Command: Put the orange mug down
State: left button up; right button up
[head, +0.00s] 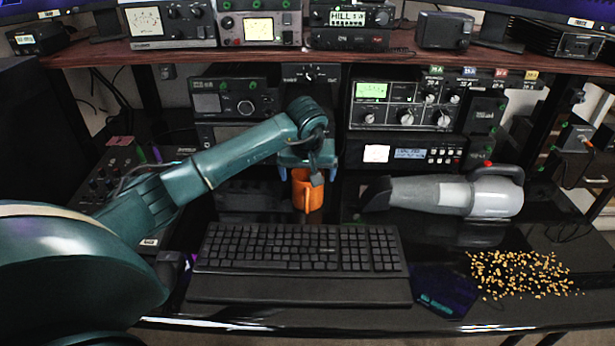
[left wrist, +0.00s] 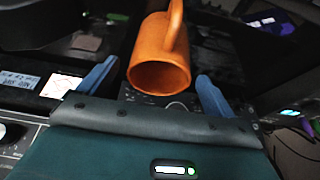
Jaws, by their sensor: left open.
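The orange mug (head: 306,192) is on the dark desk behind the keyboard, below my left gripper (head: 307,172). In the left wrist view the mug (left wrist: 160,62) shows its open rim toward the camera and its handle at the top. My left gripper (left wrist: 156,92) is open, with one blue finger on each side of the mug and a visible gap to each. In the head view the gripper's body hides the mug's top. I cannot tell if the mug's base is flat on the desk. My right gripper is not in view.
A black keyboard (head: 300,250) lies in front of the mug. A grey handheld vacuum (head: 450,195) lies to the right, with scattered yellow bits (head: 520,273) in front of it. Radio units (head: 400,104) stand close behind, under a wooden shelf (head: 240,55).

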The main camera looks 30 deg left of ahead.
pick_arm(q)
jog(key=v, duration=0.9)
jog(key=shift+r, duration=0.3)
jog(key=shift+s, duration=0.1)
